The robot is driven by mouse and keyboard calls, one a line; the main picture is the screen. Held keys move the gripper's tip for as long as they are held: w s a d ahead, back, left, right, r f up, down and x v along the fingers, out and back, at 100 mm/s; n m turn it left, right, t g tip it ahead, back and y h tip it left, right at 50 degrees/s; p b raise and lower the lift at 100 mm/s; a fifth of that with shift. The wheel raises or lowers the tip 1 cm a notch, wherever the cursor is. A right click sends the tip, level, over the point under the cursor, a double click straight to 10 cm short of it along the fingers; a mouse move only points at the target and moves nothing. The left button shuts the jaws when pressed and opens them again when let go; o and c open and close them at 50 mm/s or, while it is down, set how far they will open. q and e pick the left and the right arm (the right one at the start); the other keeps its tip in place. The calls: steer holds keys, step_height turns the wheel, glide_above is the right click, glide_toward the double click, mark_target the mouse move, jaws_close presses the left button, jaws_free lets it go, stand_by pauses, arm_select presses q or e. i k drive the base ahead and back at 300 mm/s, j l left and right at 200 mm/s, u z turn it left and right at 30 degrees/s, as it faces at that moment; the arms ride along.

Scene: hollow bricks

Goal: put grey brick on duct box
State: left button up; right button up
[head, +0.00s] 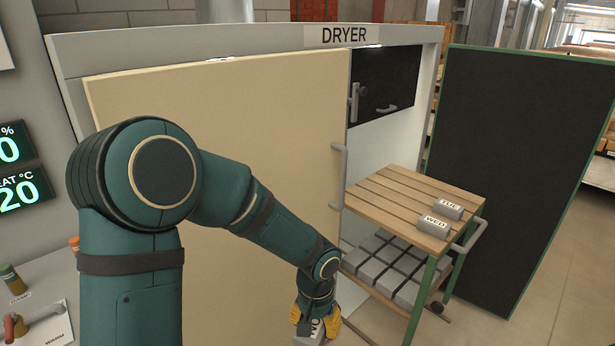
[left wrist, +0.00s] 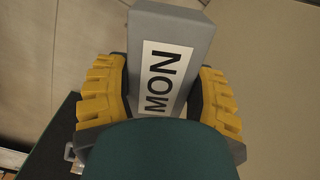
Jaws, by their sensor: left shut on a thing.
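My left gripper (head: 315,318) is low in front of the cream door panel in the head view. Its yellow-padded fingers are shut on a grey brick (head: 307,338) with a white label. In the left wrist view the brick (left wrist: 172,25) reads MON and sits between both fingers (left wrist: 164,85). Its lower part is hidden by my gripper. No duct box is clearly named; a dark box-like unit (head: 398,82) with grey handles sits high in the dryer opening, and I cannot tell whether it is that. My right gripper is not in view.
The dryer's cream door panel (head: 265,115) covers its left side; a dark green-edged panel (head: 515,150) stands at the right.

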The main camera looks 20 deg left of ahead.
mark_target(51, 295)
steer(key=k+j, duration=0.5)
steer(key=k+u, duration=0.1)
steer(key=u, duration=0.6)
steer(key=k+j+u, duration=0.1)
steer(key=u, duration=0.25)
